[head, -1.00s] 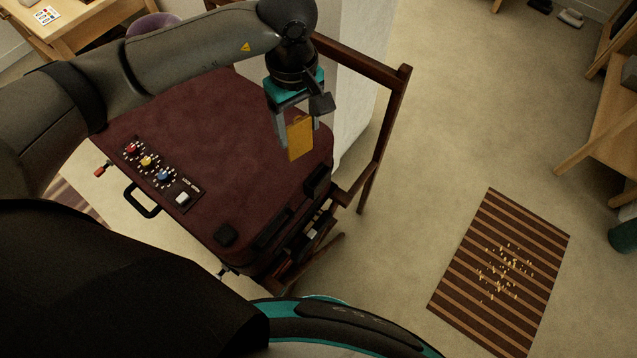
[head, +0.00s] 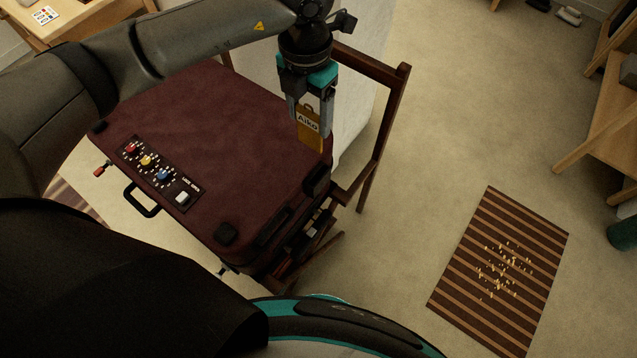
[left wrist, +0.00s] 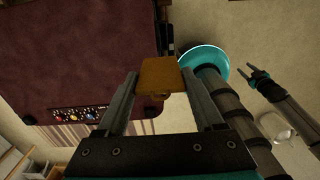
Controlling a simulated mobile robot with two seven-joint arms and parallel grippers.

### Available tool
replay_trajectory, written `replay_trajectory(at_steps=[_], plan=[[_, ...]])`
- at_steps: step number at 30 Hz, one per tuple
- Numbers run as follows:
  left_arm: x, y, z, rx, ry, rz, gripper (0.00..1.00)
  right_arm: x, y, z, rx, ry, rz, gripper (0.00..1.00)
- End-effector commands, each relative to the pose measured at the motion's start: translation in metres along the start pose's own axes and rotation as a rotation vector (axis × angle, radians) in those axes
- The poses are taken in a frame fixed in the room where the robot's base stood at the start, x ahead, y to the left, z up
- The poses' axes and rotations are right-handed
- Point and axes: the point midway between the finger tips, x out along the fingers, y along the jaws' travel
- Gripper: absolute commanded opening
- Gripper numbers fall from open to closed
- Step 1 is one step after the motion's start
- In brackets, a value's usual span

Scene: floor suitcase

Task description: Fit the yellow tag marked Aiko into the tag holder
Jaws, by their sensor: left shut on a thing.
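The yellow tag (head: 311,138) marked Aiko hangs upright between the fingers of my left gripper (head: 310,118), its lettered face toward the head camera. The gripper is shut on it, above the far right part of the maroon suitcase (head: 225,125). In the left wrist view the tag (left wrist: 158,76) sits between the fingertips, clear of the suitcase. My right gripper (left wrist: 256,76) shows only in the left wrist view, with its fingers apart and empty. I cannot make out the tag holder for sure; dark fittings (head: 275,228) line the suitcase's near right side.
The suitcase lies on a dark wooden stand (head: 384,140) whose post and rail rise at its right. A panel (head: 160,172) with coloured knobs and a black handle (head: 141,199) are on its left. A striped mat (head: 500,270) with scattered bits lies on the floor.

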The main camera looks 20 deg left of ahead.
Motion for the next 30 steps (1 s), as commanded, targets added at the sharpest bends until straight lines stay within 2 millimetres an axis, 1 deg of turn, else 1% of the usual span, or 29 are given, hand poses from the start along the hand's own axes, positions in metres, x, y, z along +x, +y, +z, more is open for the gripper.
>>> replay_trajectory(at_steps=[3, 18, 21, 25, 30], plan=[[-0.003, -0.002, 0.002, -0.219, -0.001, 0.0, 0.16, 0.0, 0.0, -0.001, 0.0, 0.001, 0.0, 0.5], [-0.015, -0.008, 0.009, -1.143, -0.002, 0.004, 0.16, -0.001, 0.0, -0.001, 0.0, 0.001, 0.0, 0.5], [-0.017, -0.009, 0.011, -1.303, -0.002, 0.004, 0.16, -0.001, 0.0, -0.001, 0.0, 0.001, 0.0, 0.5], [-0.019, -0.01, 0.012, -1.462, -0.003, 0.004, 0.16, -0.001, 0.0, -0.001, 0.0, 0.001, 0.0, 0.5], [-0.018, -0.011, 0.012, -1.569, -0.003, 0.005, 0.16, -0.001, 0.0, 0.0, 0.0, 0.0, 0.0, 0.5]])
